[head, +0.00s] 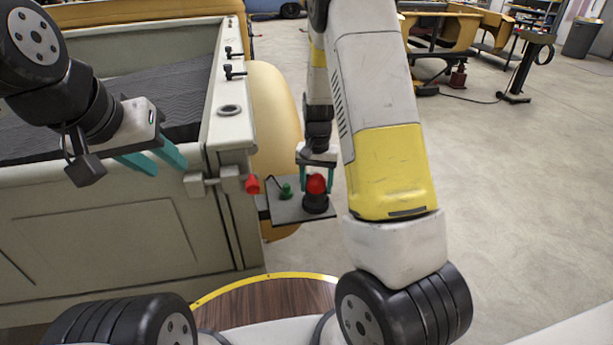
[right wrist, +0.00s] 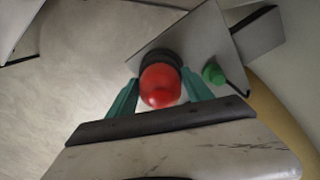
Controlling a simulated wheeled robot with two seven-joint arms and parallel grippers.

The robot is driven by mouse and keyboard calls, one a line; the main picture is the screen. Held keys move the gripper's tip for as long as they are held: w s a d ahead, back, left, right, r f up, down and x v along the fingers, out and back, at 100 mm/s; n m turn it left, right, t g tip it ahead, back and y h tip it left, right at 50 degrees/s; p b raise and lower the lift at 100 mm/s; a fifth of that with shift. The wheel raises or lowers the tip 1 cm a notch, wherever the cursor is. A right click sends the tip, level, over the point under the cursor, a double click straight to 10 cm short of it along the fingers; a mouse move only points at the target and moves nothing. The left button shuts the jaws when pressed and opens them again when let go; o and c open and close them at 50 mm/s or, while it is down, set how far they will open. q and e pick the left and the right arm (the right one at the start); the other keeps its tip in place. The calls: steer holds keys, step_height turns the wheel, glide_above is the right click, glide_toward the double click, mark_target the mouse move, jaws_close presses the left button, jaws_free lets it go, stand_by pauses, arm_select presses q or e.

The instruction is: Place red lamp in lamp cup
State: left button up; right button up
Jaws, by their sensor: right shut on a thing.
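A round red lamp (head: 316,183) is between the teal fingers of my right gripper (head: 317,176), which is shut on it. The lamp also shows in the right wrist view (right wrist: 160,86), between the fingertips (right wrist: 160,78). A black lamp cup (head: 316,204) stands on a grey plate directly under the lamp, and its rim shows behind the lamp in the right wrist view (right wrist: 159,57). The lamp appears to meet the cup's mouth; I cannot tell how deep it sits. My left gripper (head: 153,160) is open and empty above the truck bed's side panel.
The grey plate (head: 290,214) juts out beside the truck bed (head: 100,225). A green lamp (head: 286,191) stands on it left of the cup. Another red piece (head: 252,185) is on a bracket at the bed's corner. Open floor (head: 510,180) lies to the right.

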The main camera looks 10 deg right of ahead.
mark_target(316, 192)
steer(key=shift+w+d, duration=0.1)
steer(key=shift+w, duration=0.4)
steer(key=shift+s+f, duration=0.1)
steer(key=shift+f, duration=1.65)
steer(key=shift+f, duration=0.15)
steer(key=o, duration=1.5)
